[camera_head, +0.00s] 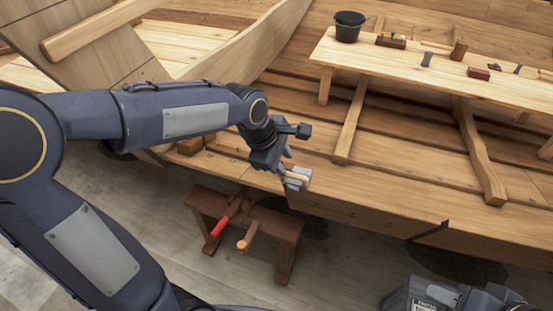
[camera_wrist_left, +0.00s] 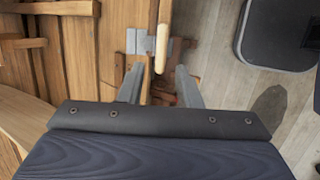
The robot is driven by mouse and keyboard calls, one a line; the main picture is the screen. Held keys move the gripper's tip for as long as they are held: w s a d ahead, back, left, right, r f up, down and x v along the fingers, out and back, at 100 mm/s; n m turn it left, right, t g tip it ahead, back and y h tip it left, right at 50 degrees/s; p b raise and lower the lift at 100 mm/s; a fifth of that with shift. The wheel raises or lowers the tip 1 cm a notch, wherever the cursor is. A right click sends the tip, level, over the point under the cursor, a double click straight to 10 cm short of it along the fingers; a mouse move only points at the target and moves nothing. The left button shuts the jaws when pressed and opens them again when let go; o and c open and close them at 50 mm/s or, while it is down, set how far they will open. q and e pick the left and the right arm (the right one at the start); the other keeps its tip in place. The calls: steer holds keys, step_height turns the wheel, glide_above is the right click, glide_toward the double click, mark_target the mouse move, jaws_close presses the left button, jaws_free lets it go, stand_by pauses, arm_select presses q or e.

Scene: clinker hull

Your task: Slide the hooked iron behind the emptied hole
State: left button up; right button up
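My left gripper (camera_head: 297,178) is at the near edge of the planked hull (camera_head: 370,207). Its fingers also show in the left wrist view (camera_wrist_left: 160,68), standing either side of a pale wooden handle. In the head view the pale handle shows between grey pieces. The iron's hook cannot be made out. I cannot pick out the emptied hole.
A brown trestle (camera_head: 270,217) stands below the hull edge, bearing a red-handled tool (camera_head: 220,227) and a wooden mallet (camera_head: 245,241). A curved plank rises behind my left arm.

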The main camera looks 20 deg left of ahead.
mark_target(293, 174)
arm_select(q)
steer(key=shift+b+x, duration=2.45)
steer(key=shift+x, duration=1.35)
steer(key=shift+s, duration=0.15)
jaws_close()
steer(key=shift+r, duration=0.1)
steer(key=shift+d+b, duration=0.3)
steer(key=shift+d, duration=2.45)
